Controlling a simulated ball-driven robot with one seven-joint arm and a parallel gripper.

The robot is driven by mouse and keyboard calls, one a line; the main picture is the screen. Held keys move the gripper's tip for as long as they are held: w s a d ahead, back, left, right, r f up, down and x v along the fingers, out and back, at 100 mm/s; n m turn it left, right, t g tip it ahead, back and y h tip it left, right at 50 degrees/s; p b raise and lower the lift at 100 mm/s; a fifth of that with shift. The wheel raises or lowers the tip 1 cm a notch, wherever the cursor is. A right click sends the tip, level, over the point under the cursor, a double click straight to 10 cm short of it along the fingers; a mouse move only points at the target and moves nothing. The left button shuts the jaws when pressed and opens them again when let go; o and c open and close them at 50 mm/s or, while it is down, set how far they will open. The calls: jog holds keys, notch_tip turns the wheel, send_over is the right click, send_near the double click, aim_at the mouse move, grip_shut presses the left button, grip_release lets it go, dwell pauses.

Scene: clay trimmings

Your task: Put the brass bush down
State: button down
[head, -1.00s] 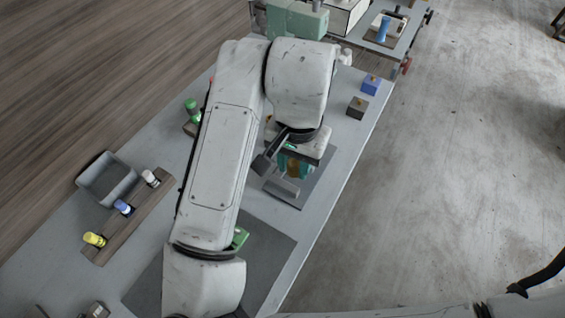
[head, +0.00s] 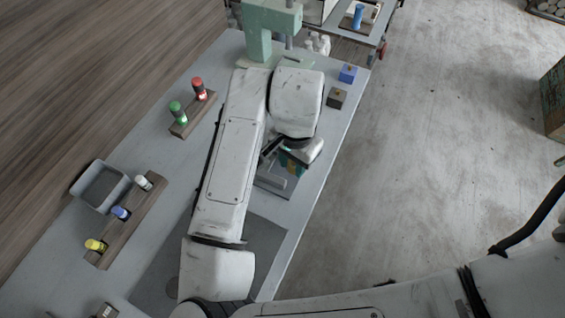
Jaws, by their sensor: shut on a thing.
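My gripper (head: 293,165) is at the middle right of the table, below the wrist of my arm, with teal fingers pointing down. It is shut on the brass bush (head: 291,168), of which only a small orange-brown patch shows between the fingers. The bush is over or on a grey plate (head: 283,191) beside a light grey block (head: 269,180). I cannot tell whether the bush touches the surface below. The wrist hides much of the gripper.
A wooden rack with red and green capped bottles (head: 198,89) stands left of my arm. Another rack (head: 130,228) and a grey bin (head: 101,187) are further left. A green press (head: 270,25) stands behind. Dark and blue blocks (head: 348,73) sit near the right edge.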

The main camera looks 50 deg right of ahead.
aim_at(282, 174)
jog(key=w+f, duration=0.1)
jog(key=f, duration=0.1)
jog(key=w+f, duration=0.2)
jog(key=shift+w+d+p, duration=0.15)
jog(key=shift+p, duration=0.15)
jog(key=shift+w+f, duration=0.15)
jog(key=shift+f, duration=1.55)
jog(key=shift+f, duration=0.1)
jog(key=c, duration=1.1)
grip_release()
